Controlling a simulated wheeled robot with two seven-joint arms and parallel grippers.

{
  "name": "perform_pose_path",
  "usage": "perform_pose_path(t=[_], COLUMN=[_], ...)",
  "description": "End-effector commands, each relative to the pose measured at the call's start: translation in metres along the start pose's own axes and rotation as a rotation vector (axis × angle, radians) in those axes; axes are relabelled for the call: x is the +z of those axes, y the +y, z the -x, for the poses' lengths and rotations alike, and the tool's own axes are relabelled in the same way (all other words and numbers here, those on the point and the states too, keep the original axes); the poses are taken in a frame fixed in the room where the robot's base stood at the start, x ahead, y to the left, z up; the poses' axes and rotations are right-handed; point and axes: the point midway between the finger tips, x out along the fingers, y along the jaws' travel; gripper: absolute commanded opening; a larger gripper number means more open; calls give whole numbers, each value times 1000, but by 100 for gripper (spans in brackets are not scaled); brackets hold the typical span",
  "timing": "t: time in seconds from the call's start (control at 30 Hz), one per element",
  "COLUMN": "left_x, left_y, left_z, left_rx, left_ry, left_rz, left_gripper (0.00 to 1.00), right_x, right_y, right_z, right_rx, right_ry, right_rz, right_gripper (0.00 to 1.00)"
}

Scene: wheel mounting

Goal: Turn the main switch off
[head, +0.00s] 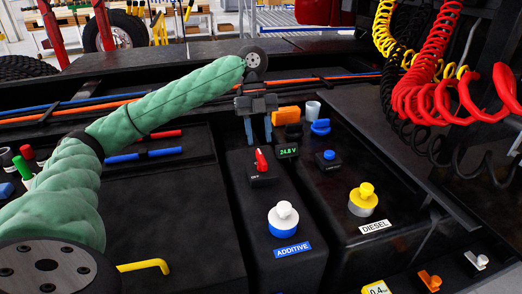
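The main switch has a red handle (261,160) on a small black box (264,178). It stands on the dark housing behind the white and blue ADDITIVE cap. The red handle points roughly up in the picture, tilted slightly left. My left gripper (258,138) comes in on the green-sleeved arm and points down. Its two fingers are apart with nothing between them. In the picture it is just above the red handle; it looks apart from the handle, though the exact distance is hard to tell. My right gripper is not in view.
A green display (288,151) reading about 24.8 V and an orange connector (285,114) are right of the switch. The ADDITIVE cap (283,221), yellow DIESEL cap (363,202) and blue caps (320,127) stand nearby. Red and yellow coiled hoses (440,90) hang at upper right.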

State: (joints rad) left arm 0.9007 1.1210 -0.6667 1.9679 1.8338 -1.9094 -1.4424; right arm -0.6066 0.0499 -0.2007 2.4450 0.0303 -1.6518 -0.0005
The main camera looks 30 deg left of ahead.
Motion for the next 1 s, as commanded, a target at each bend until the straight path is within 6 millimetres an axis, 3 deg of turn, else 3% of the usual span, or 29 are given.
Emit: perform_pose_path(t=[0.33,0.73,0.93,1.0], left_x=[0,0,0,0], left_y=[0,0,0,0], left_z=[-44,-52,-52,-52], left_rx=[2,0,0,0], left_ry=[0,-1,-1,-1], left_rz=[1,1,1,1], left_gripper=[37,37,0,0], right_x=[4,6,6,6], right_y=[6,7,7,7], right_z=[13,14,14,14], right_rx=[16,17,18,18], right_ry=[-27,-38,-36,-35], right_rz=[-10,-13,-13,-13], right_gripper=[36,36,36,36])
